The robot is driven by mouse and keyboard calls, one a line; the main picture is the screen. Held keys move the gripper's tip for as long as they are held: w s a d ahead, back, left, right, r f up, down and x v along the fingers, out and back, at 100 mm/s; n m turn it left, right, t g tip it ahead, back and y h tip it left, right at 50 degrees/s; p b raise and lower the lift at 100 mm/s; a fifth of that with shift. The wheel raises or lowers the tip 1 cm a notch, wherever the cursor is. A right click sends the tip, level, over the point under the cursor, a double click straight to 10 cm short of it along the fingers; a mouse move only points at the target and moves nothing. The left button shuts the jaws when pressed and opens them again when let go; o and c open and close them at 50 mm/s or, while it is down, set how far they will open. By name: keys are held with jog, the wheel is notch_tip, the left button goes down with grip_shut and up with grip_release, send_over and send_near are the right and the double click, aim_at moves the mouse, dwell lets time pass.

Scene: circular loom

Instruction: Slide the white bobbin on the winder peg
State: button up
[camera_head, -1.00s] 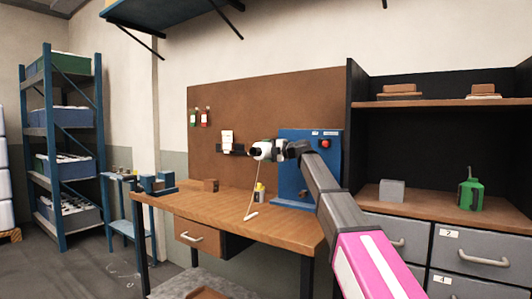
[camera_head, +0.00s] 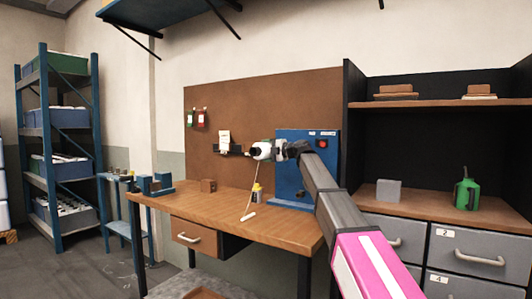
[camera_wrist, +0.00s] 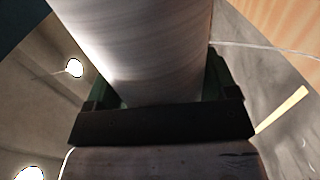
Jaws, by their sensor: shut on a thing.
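The white bobbin (camera_head: 262,151) is in my gripper (camera_head: 274,150), raised above the workbench. In the head view it is in front of the pegboard, at the left edge of the blue winder (camera_head: 291,178). A pale thread hangs from it to a small white piece on the bench (camera_head: 248,216). In the wrist view the bobbin (camera_wrist: 140,45) fills the upper middle, with the dark jaws (camera_wrist: 158,100) shut around it. The winder's panel has a red button. My arm covers part of it, and I cannot make out the peg clearly.
A shelf unit with a grey block (camera_head: 389,190) and green oil can (camera_head: 467,194) stands right.

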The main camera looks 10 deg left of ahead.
jog(key=shift+w+d, duration=0.25)
jog(key=shift+w, duration=0.35)
jog(key=shift+w+d, duration=0.25)
jog(key=shift+w, duration=0.35)
jog(key=shift+w+d, duration=0.25)
jog(key=shift+w, duration=0.35)
jog(key=shift+w+d, duration=0.15)
jog(key=shift+w, duration=0.25)
jog(key=o, duration=1.5)
jog(key=shift+c, duration=0.2)
jog(key=shift+f, duration=0.1)
jog(key=shift+s, duration=0.1)
jog(key=v, duration=0.7)
jog(key=shift+d, duration=0.2)
jog(key=shift+s, duration=0.1)
